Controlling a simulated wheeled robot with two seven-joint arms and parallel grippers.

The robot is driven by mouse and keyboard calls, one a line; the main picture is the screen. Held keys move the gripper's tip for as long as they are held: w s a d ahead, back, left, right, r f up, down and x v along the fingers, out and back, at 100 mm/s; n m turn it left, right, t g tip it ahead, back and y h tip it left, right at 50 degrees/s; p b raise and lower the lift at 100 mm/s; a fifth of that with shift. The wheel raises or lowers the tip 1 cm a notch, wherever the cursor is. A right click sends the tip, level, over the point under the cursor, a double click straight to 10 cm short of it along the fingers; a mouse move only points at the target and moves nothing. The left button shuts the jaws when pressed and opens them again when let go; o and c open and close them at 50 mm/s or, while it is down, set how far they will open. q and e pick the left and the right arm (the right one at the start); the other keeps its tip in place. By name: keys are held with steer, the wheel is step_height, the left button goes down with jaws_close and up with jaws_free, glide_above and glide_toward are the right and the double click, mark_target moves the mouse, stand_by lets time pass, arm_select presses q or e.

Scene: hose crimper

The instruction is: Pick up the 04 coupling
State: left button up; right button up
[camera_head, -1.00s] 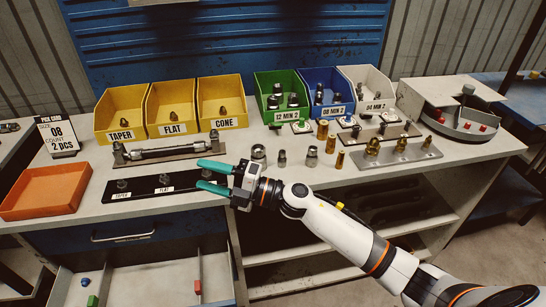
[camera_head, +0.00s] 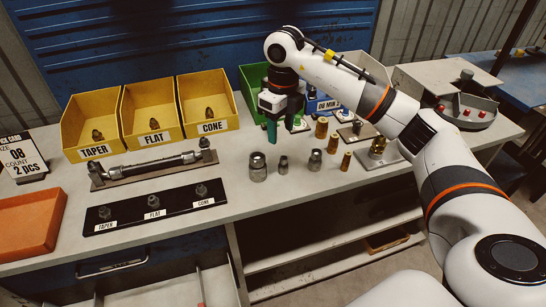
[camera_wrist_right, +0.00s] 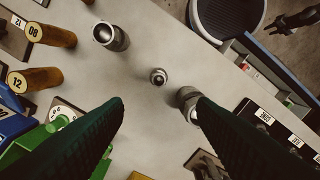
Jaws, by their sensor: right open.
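Three loose silver couplings stand upright on the bench: a wide one (camera_head: 258,167), a small one (camera_head: 283,164) and a medium one (camera_head: 315,161). No size number is readable on them; the small one is the smallest. My right gripper (camera_head: 280,128) is open and empty, pointing down behind this row, in front of the green bin. In the right wrist view, the small coupling (camera_wrist_right: 158,76) appears ahead, between the lines of the two fingers. The wide one (camera_wrist_right: 188,98) is partly hidden by a fingertip. The medium one (camera_wrist_right: 110,36) is further left. My left gripper is out of view.
Brass gauge pins (camera_head: 322,128) stand right of the couplings; 08 and 12 are readable in the wrist view. The green bin (camera_head: 252,85) and blue bin stand behind the gripper. Yellow bins (camera_head: 152,111), a hose fixture (camera_head: 153,166) and a black plate (camera_head: 154,206) are left.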

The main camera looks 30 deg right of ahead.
mark_target(283, 158)
steer(key=shift+d+f, duration=0.3)
steer(key=shift+f, duration=0.05)
steer(key=f, duration=0.3)
steer(key=f+p, duration=0.1)
steer(key=f, duration=0.1)
steer(key=shift+s, duration=0.35)
steer(key=shift+w+f, duration=0.1)
steer(key=shift+f, duration=0.2)
steer(key=f+p, duration=0.1)
steer(key=f, duration=0.3)
steer(key=shift+s+a+p, duration=0.15)
steer(key=shift+s+p, duration=0.05)
steer(key=shift+p, duration=0.2)
steer(key=shift+w+f, duration=0.1)
steer(key=shift+f, duration=0.6)
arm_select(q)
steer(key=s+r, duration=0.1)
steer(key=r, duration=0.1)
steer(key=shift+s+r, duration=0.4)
arm_select(e)
steer(key=c, duration=1.1)
